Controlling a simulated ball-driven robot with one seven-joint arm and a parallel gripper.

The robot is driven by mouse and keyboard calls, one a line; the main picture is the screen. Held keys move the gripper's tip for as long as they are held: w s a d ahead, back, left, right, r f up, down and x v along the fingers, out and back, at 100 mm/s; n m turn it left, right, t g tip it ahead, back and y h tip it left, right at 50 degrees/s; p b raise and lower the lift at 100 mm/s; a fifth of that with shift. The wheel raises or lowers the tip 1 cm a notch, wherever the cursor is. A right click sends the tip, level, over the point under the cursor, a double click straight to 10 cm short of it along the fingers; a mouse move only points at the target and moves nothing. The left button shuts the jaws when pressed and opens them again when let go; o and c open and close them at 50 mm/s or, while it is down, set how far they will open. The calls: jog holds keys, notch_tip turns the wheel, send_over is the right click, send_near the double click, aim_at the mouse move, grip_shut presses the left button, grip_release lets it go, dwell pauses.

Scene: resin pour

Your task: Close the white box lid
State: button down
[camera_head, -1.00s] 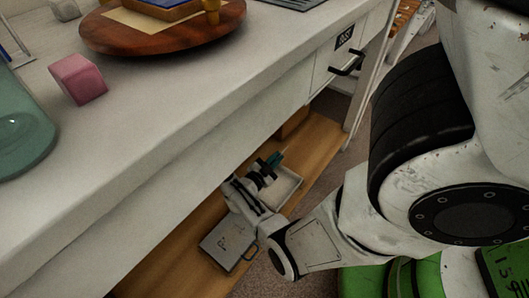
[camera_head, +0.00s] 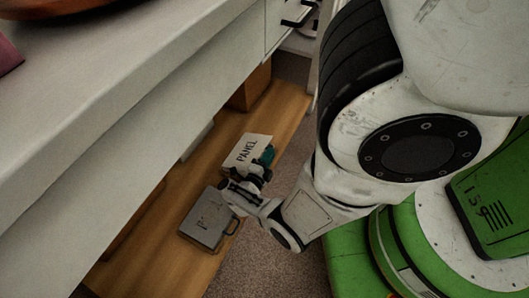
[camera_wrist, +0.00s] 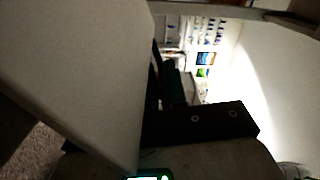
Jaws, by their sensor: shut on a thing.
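The white box lid (camera_head: 246,151), marked "PANEL", shows its lettered face in the head view above the lower wooden shelf. The box's inside is hidden now, and I cannot tell whether the lid is fully down or still tilted. My gripper (camera_head: 267,156), with teal fingertips, is at the right edge of the lid and shut on it. In the wrist view a broad pale surface (camera_wrist: 85,60), likely the lid, fills the left side close to the dark gripper parts.
A grey case (camera_head: 208,219) with a handle lies on the wooden shelf (camera_head: 205,165) in front of my wrist. The white counter (camera_head: 130,95) overhangs the shelf on the left. A brown box (camera_head: 250,88) stands farther back. Carpet (camera_head: 270,265) is open at the right.

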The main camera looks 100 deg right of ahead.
jog(key=shift+s+a+f+b, duration=0.1)
jog(key=shift+s+f+b, duration=0.1)
jog(key=shift+f, duration=0.3)
jog(key=shift+s+a+f+b, duration=0.1)
jog(key=shift+f+b, duration=0.1)
jog(key=shift+f, duration=0.25)
jog(key=c, duration=1.2)
grip_release()
jog(key=shift+c, duration=0.2)
jog(key=shift+r, duration=0.1)
jog(key=s+a+r+p, duration=0.9)
jog(key=r+p, duration=0.3)
jog(key=p, duration=0.3)
jog(key=shift+s+a+r, duration=0.4)
jog(key=shift+s, duration=0.05)
